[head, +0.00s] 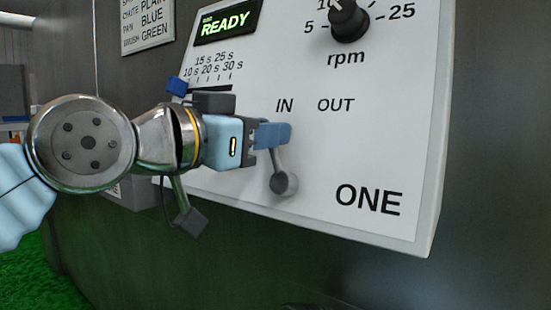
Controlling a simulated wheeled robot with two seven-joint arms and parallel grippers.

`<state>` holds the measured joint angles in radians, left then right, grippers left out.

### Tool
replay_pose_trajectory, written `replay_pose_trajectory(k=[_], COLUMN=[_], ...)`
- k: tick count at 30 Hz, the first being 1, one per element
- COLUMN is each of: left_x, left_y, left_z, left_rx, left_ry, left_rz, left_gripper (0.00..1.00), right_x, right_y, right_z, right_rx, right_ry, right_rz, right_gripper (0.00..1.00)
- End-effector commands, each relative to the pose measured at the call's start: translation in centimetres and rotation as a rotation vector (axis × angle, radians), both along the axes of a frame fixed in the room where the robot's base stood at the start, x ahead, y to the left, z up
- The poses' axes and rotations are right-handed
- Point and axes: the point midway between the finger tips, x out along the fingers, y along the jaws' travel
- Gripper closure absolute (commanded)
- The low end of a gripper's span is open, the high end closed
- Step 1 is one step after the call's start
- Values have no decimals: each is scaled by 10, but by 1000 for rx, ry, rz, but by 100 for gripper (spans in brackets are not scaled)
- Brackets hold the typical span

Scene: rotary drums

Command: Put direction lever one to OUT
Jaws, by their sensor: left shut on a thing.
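Direction lever one is a grey lever (276,162) on the white panel marked ONE (369,199). Its round pivot is at the bottom, and its stem rises from there, leaning slightly left, on the side of the IN label (285,106). The OUT label (336,105) is up and to the right of the lever. My left gripper (273,135) reaches in from the left and is shut on the lever's upper end. The fingers hide the lever's top. My right gripper is out of view.
A READY display (226,24) and a black rpm knob (349,20) sit higher on the panel. A time scale (213,68) in seconds is partly behind my gripper. The panel is clear right of the lever. A sign (148,22) hangs at upper left.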

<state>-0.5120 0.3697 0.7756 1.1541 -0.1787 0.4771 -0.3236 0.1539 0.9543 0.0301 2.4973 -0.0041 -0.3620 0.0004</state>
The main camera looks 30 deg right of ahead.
Motion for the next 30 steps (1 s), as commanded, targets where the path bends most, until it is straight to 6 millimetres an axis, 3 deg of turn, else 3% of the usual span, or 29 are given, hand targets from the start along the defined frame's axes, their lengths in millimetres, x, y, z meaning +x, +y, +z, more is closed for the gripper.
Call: replay_pose_trajectory(k=[30], left_x=[-37], left_y=[-17], left_z=[-3], left_rx=[9], left_ry=[3], left_rz=[-3], left_gripper=[89], right_x=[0], right_y=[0], right_z=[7], right_rx=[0], right_ry=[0], right_rz=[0], right_gripper=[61])
